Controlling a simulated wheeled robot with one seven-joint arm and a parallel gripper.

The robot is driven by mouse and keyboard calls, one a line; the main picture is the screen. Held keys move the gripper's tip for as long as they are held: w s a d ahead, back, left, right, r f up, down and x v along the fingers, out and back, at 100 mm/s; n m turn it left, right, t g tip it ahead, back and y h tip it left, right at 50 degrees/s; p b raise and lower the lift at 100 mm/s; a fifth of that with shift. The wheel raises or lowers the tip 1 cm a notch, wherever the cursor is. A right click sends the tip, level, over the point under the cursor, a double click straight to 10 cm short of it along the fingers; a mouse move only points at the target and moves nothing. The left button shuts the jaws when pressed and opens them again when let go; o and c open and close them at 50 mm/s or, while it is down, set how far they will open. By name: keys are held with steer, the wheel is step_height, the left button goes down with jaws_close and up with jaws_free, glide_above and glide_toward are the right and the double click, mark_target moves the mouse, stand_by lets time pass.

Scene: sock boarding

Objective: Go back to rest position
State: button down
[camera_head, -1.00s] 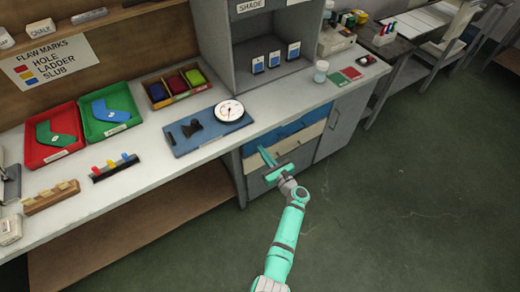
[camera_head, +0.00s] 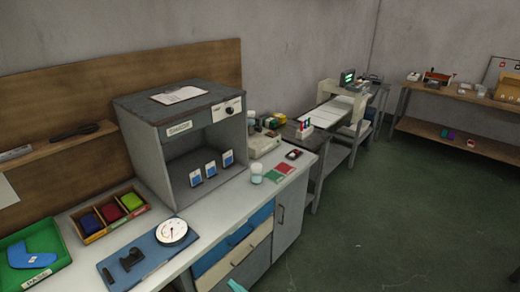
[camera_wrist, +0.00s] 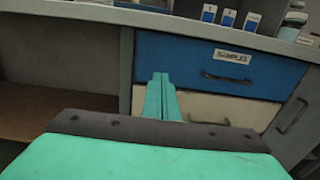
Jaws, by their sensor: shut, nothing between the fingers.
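My gripper (camera_wrist: 161,98) shows in the wrist view with its two teal fingers together and nothing between them. It points at the front of the bench drawers, in front of the blue drawer (camera_wrist: 185,62) labelled SAMPLES and the cream drawer (camera_wrist: 215,107) below it. Both drawers look closed. In the head view only a small teal tip of my gripper (camera_head: 236,286) shows at the bottom edge, beside the cream drawer (camera_head: 225,266). The rest of my arm is out of the head view.
The workbench holds a blue board (camera_head: 139,262) with a round dial, a grey shade cabinet (camera_head: 150,120), colored bins (camera_head: 92,222) and a green tray (camera_head: 50,243). Open green floor (camera_head: 370,220) lies to the right. Another table (camera_head: 450,98) stands at the far right.

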steer(key=s+d+f+n+g+h, duration=0.1)
steer(key=s+d+f+n+h, duration=0.3)
steer(key=s+f, duration=0.45)
steer(key=s+d+f+n+h, duration=0.3)
steer(key=s+f+n+h, duration=0.15)
steer(key=s, duration=0.75)
steer(key=s+d+r+n+h, duration=0.2)
steer(key=s, duration=0.3)
steer(key=s+d+r+n+h, duration=0.2)
steer(key=s+d+r+n, duration=0.1)
steer(key=s, duration=0.3)
steer(key=s+r+n+t, duration=0.1)
steer(key=s+r+n, duration=0.2)
steer(key=r, duration=0.5)
steer(key=s+r+n+t+h, duration=0.1)
steer(key=s+r+n, duration=0.3)
steer(key=r, duration=0.4)
steer(key=s+r+n+t, duration=0.3)
steer(key=r+n, duration=0.2)
steer(key=r, duration=0.4)
steer(key=shift+s, duration=0.35)
steer(key=shift+h, duration=0.25)
